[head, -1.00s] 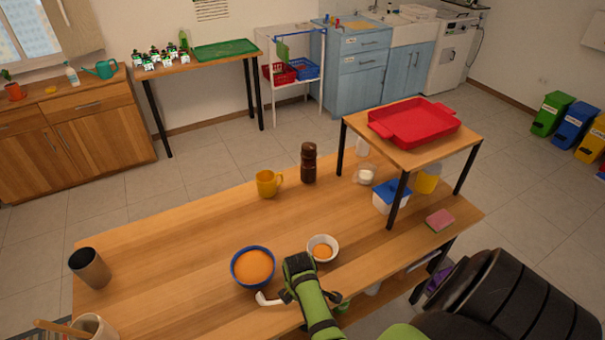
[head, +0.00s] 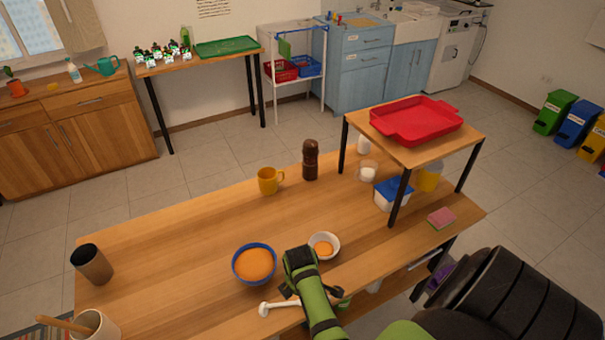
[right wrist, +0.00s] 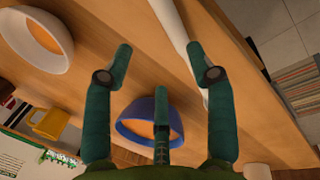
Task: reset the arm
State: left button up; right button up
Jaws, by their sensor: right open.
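My right arm comes in from the lower right in the head view, and its gripper (head: 286,293) is above the table's front edge. In the right wrist view the gripper (right wrist: 158,60) has its fingers spread, with nothing between the tips. A white spoon-like utensil (head: 277,307) lies by the front edge, close to the fingers; its pale handle also shows in the right wrist view (right wrist: 168,22), partly behind one finger. My left gripper is not in view.
The wooden table (head: 180,235) holds a blue bowl (head: 236,276) and a white bowl (head: 334,239), both with orange contents, a yellow mug (head: 267,181), a brown mill (head: 310,162) and a dark cup (head: 91,264). A raised shelf (head: 450,140) carries a red tray (head: 418,119).

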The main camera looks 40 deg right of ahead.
jog(key=v, duration=0.9)
jog(key=shift+r, duration=0.25)
jog(key=shift+s+a, duration=0.1)
